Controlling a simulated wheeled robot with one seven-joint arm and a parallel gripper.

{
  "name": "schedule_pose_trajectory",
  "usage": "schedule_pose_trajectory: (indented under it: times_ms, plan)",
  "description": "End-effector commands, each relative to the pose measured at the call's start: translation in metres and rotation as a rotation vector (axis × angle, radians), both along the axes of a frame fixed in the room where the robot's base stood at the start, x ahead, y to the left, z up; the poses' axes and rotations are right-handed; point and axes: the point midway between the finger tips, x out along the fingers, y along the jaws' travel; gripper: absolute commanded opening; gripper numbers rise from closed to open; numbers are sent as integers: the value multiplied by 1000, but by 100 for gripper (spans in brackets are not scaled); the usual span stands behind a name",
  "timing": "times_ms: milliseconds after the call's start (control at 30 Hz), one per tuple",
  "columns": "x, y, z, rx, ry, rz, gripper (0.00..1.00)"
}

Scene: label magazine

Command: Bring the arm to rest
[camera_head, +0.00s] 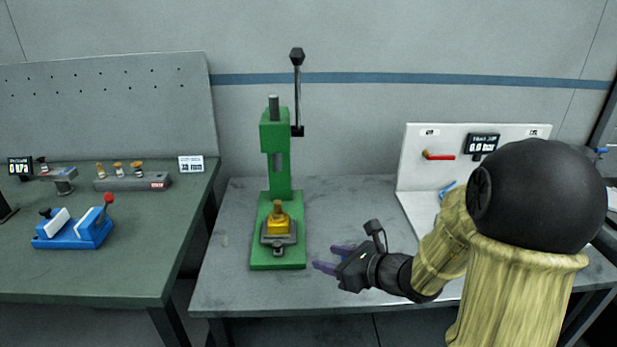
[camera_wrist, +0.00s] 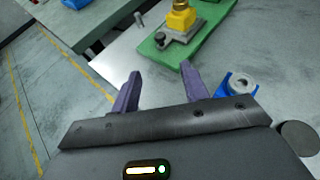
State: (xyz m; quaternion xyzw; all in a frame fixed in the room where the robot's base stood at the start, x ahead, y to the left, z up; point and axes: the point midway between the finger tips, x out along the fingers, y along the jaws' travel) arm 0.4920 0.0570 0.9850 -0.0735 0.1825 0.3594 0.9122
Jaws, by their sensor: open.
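My gripper (camera_head: 335,257) is open and empty, with purple fingers, in the head view. It is above the front of the grey table (camera_head: 225,285), to the right of the green press, and points left. In the wrist view my gripper (camera_wrist: 160,92) shows its two fingers apart with nothing between them. My arm is bent, and its forearm and elbow fill the right of the head view. They hide part of the table and of the white panel.
The green press (camera_head: 257,258) holds a yellow block (camera_head: 278,222) on its base. A white panel (camera_head: 415,165) with a red handle (camera_head: 440,157) stands at right. A dark green bench (camera_head: 130,265) with a blue fixture (camera_head: 75,235) is at left. A gap separates bench and table.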

Motion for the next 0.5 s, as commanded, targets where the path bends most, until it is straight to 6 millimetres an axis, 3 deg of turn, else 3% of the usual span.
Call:
schedule_pose_trajectory:
  times_ms: [167,333,500]
  plan:
    - [-16,12,-7,-84,0,108,45]
    - [-55,30,-24,-283,-14,357,45]
    - [-95,32,-43,-516,-55,634,45]
